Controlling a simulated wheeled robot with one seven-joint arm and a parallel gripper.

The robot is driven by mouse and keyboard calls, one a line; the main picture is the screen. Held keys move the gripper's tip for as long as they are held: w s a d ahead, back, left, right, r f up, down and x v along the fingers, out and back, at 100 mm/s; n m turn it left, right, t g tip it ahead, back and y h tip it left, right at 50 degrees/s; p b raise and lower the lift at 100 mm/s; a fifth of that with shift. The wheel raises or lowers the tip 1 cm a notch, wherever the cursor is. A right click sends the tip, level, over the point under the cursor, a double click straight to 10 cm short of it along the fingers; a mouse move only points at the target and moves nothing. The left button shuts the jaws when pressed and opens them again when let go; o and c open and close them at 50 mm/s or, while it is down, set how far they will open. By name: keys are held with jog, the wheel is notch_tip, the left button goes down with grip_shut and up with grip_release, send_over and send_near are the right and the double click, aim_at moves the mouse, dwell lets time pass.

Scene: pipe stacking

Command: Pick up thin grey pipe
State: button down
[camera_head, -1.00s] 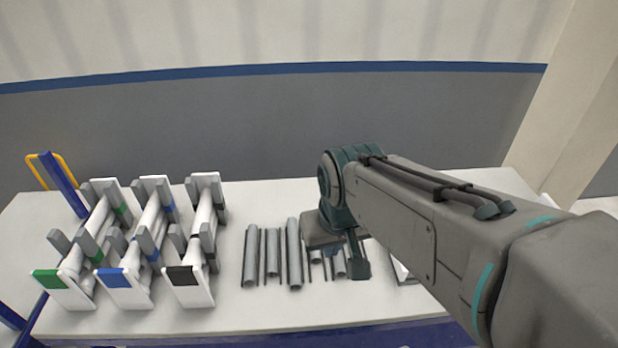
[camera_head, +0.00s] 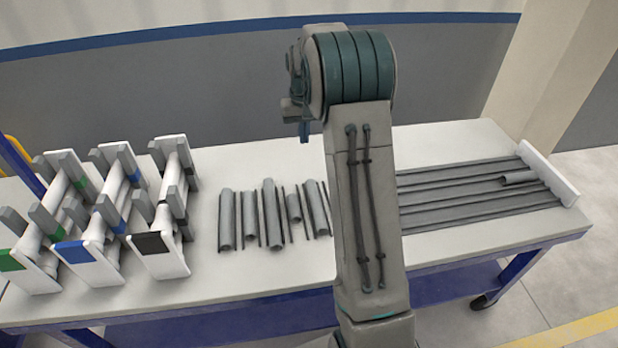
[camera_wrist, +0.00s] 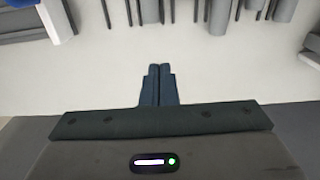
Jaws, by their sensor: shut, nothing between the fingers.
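Several grey pipes (camera_head: 271,215) of differing widths lie side by side on the white table, right of the racks. Very thin dark rods (camera_head: 283,214) lie between them; I cannot tell whether these are pipes or dividers. A short grey pipe (camera_head: 518,177) lies on the ribbed tray at the right. My gripper (camera_head: 304,131) is raised above the far side of the table, apart from the pipes. In the wrist view, my gripper (camera_wrist: 159,84) has its dark fingers together, with nothing between them. Pipe ends (camera_wrist: 225,10) show at that view's top edge. My arm hides part of the table.
Three white racks with grey posts stand at the left, marked green (camera_head: 66,205), blue (camera_head: 112,200) and black (camera_head: 170,205). The ribbed tray (camera_head: 470,195) with a white end wall (camera_head: 547,174) covers the right. The white table (camera_head: 440,145) is bare behind it.

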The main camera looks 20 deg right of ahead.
send_over(308, 174)
notch_tip(308, 174, down, 5)
jog(key=f, duration=0.4)
jog(key=f+b, duration=0.1)
jog(key=f, duration=0.4)
jog(key=shift+w+d+f, duration=0.1)
jog(key=shift+w+f, duration=0.1)
jog(key=shift+s+f, duration=0.2)
jog(key=shift+s, duration=0.05)
jog(key=shift+s+a, duration=0.2)
jog(key=shift+s, duration=0.65)
jog(key=shift+s+a, duration=0.2)
jog(key=shift+s, duration=0.65)
jog(key=shift+s, duration=0.1)
